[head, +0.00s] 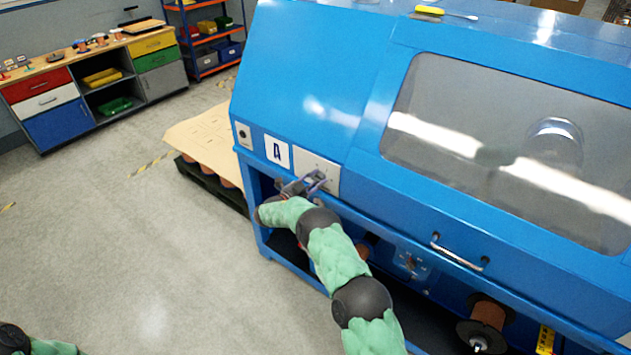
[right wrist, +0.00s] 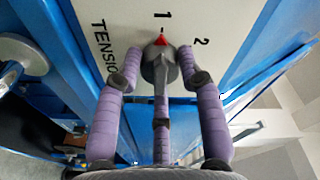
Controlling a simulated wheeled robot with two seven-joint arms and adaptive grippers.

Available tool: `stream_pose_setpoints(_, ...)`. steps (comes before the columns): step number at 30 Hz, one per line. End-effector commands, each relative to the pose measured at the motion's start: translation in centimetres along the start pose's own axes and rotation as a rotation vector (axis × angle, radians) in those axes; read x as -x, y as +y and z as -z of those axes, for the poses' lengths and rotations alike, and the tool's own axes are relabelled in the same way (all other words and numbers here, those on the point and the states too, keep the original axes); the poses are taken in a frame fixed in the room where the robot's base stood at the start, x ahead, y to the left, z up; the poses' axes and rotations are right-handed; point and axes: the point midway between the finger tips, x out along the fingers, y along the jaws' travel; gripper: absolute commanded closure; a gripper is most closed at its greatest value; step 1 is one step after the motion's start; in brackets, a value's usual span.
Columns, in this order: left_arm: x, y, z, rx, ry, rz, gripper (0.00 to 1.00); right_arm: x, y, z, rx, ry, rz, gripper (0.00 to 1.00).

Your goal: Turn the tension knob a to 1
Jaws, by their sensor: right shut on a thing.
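The tension knob (right wrist: 160,72) is a grey dial with a red pointer on a white plate (right wrist: 225,20). In the right wrist view its red tip lines up with the "1" mark, and the "2" stands to its right. My right gripper (right wrist: 160,62) has purple fingers closed around the knob, one on each side and one below.
The blue machine (head: 300,75) has a clear window and a handle (head: 460,254). Below are an open bay and a spool (head: 488,315). A pallet with cardboard (head: 205,140) stands left of it. The floor (head: 130,250) at left is free.

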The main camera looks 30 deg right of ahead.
Motion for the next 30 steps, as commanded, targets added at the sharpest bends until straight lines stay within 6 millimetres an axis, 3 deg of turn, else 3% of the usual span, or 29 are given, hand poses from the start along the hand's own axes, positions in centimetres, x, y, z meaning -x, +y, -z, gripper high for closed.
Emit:
stream_pose_setpoints(5,0.0,0.0,0.0,0.000,0.000,0.000,0.60,-0.1,-0.2,0.1,-0.002,0.001,0.002,0.94)
stream_pose_setpoints(6,0.0,0.0,0.0,0.000,0.000,0.000,0.60,-0.1,-0.2,0.1,-0.002,0.001,0.002,0.50)
stream_pose_setpoints(8,0.0,0.0,0.0,0.000,0.000,0.000,0.60,-0.1,-0.2,0.1,-0.002,0.001,0.002,0.39)
stream_pose_setpoints(20,0.0,0.0,0.0,0.000,0.000,0.000,0.60,0.4,-0.1,0.0,-0.001,-0.001,0.001,0.39)
stream_pose_setpoints(23,0.0,0.0,0.0,0.000,0.000,0.000,0.60,1.5,-0.1,-0.1,0.000,-0.002,0.001,0.39)
stream_pose_setpoints(30,0.0,0.0,0.0,0.000,0.000,0.000,0.60,6.1,-0.1,-0.1,0.000,-0.003,0.002,0.39)
